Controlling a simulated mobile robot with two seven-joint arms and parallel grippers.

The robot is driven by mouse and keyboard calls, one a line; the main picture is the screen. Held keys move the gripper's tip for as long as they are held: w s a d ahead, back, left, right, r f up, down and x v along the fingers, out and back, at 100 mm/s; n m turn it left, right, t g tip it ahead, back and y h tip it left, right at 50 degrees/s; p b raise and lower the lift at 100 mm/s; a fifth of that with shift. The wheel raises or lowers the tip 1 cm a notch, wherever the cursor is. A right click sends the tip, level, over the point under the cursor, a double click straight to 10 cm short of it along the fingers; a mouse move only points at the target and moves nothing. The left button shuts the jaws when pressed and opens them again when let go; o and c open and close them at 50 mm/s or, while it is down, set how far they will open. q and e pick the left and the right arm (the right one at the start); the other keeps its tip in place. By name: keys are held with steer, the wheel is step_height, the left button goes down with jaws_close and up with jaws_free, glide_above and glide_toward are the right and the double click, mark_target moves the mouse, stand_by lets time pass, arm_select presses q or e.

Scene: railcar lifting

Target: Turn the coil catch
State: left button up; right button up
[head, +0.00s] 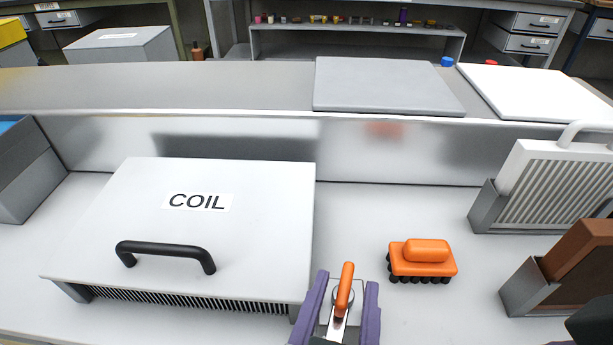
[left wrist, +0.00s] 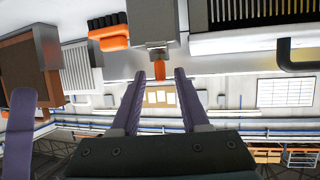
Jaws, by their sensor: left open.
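The coil box (head: 245,235) is a white box with a "COIL" label and a black bar handle (head: 165,250). The coil catch has an orange lever (head: 346,280) on a grey metal mount, just right of the box's front corner. My left gripper (head: 346,286), with purple fingers, is open, one finger on each side of the lever. In the left wrist view the orange lever (left wrist: 159,68) shows between the open fingertips (left wrist: 160,75), with gaps beside it. A purple finger (left wrist: 20,125) at that view's left edge seems to be my right gripper's; its opening is not visible.
An orange brush (head: 425,261) with black bristles lies right of the catch. A white pleated filter (head: 555,185) and a brown filter (head: 582,248) stand in grey holders at the right. A grey pad (head: 385,85) and a white pad (head: 540,92) lie on the ledge behind.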

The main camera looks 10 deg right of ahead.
arm_select(q)
steer(key=shift+w+d+f, duration=0.2)
steer(key=shift+w+f, duration=0.05)
steer(key=shift+w, duration=0.25)
jaws_close()
stand_by(0.3)
